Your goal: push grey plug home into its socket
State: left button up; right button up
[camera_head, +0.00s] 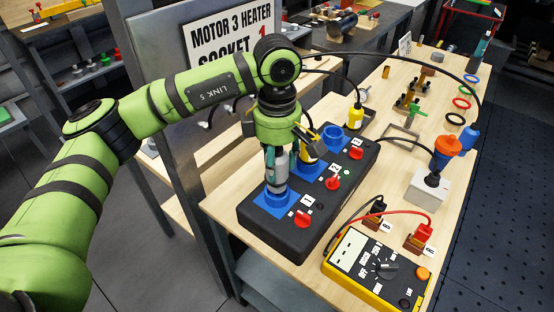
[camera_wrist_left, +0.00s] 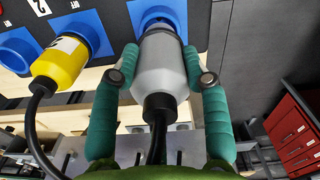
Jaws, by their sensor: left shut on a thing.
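The grey plug (camera_wrist_left: 163,68) is between the fingers of my left gripper (camera_wrist_left: 163,80), which is shut on its body; its black cable trails from the rear. In the head view my left gripper (camera_head: 278,165) points down at the near end of the black socket box (camera_head: 330,205), and the grey plug (camera_head: 277,172) stands roughly upright there. Its nose is at the blue socket (camera_wrist_left: 155,18) numbered 1, also in the head view (camera_head: 275,203). How deep the nose sits is hard to tell. My right gripper is not in view.
A yellow plug (camera_wrist_left: 62,62) stands at the middle socket, close beside my gripper. The far blue socket (camera_head: 333,136) is empty. Red knobs (camera_head: 303,219) line the box. A yellow-black meter (camera_head: 378,270) lies to the right. A sign (camera_head: 228,40) reads "MOTOR 3 HEATER SOCKET 1".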

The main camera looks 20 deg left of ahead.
aim_at(277, 174)
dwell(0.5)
pick_arm(q)
jog(key=shift+f+b, duration=0.15)
jog(key=shift+b, duration=0.25)
jog(key=shift+f+b, duration=0.3)
jog(key=shift+f, duration=0.05)
jog(key=shift+f+b, duration=1.45)
jog(key=shift+f, duration=0.1)
jog(key=o, duration=1.3)
notch_tip(277, 174, up, 12)
jog(key=shift+r, duration=0.1)
